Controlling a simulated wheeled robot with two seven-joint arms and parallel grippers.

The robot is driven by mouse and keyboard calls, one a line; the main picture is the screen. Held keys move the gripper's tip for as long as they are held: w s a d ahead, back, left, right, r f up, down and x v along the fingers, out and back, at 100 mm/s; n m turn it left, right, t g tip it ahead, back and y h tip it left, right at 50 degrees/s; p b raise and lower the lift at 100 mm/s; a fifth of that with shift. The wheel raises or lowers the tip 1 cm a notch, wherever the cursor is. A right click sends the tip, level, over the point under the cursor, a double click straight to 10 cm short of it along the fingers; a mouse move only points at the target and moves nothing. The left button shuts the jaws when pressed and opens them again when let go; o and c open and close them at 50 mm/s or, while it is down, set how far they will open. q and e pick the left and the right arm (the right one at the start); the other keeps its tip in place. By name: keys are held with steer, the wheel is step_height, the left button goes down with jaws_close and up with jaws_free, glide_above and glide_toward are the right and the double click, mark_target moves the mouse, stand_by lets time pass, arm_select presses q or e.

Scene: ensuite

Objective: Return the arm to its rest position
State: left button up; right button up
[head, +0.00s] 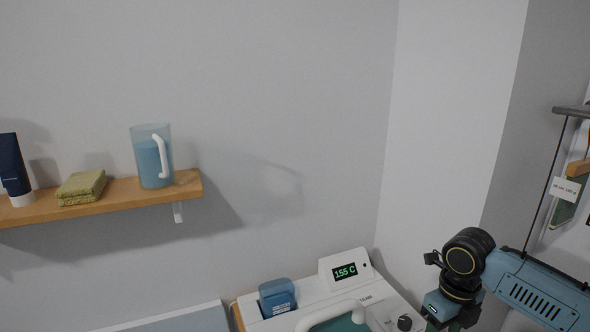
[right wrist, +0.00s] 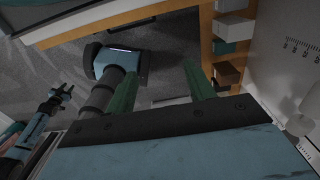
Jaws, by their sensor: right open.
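My right arm (head: 530,288) comes in from the right in the head view and bends down at the bottom edge. Its fingers are cut off there. In the right wrist view my right gripper (right wrist: 160,88) has its two green fingers spread apart with nothing between them; grey floor shows beyond. Another blue and dark arm, which looks like my left, shows at the left of that view, with its small dark gripper (right wrist: 61,96); whether its jaws are open is too small to tell.
A white machine (head: 290,298) with a lit display (head: 345,271) stands below, left of my right arm. A wooden shelf (head: 110,199) holds a blue jug (head: 150,160), green cloths (head: 81,187) and a dark tube (head: 14,168). A tagged item (head: 565,189) hangs at the right.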

arm_select(q)
steer(key=w+t, duration=0.1)
steer(key=w, duration=0.5)
arm_select(e)
steer(key=s+a+f+m+t+y, duration=0.25)
steer(key=s+a+f+m, duration=0.65)
steer(key=s+a+m, duration=0.45)
steer(key=s+d+m+t+h, duration=0.1)
steer(key=s+d+m, duration=0.2)
steer(key=s+m, duration=0.65)
steer(key=s+d+m+h, duration=0.1)
steer(key=s+d+m, duration=0.25)
steer(key=m, duration=1.15)
step_height(320, 180, down, 30)
steer(key=s+g+b, duration=0.1)
steer(key=b, duration=0.4)
arm_select(q)
steer(key=s+f+b, duration=0.3)
steer(key=f+b, duration=0.2)
steer(key=f, duration=0.5)
steer(key=shift+s+g, duration=0.2)
steer(key=shift+g, duration=0.1)
arm_select(e)
steer(key=s+d+f+g, duration=0.1)
steer(key=s+d+f, duration=0.1)
steer(key=s+f, duration=1.5)
step_height(320, 180, down, 4)
steer(key=shift+s+d+r, duration=0.15)
steer(key=shift+d+r, duration=0.1)
steer(key=shift+d, duration=0.15)
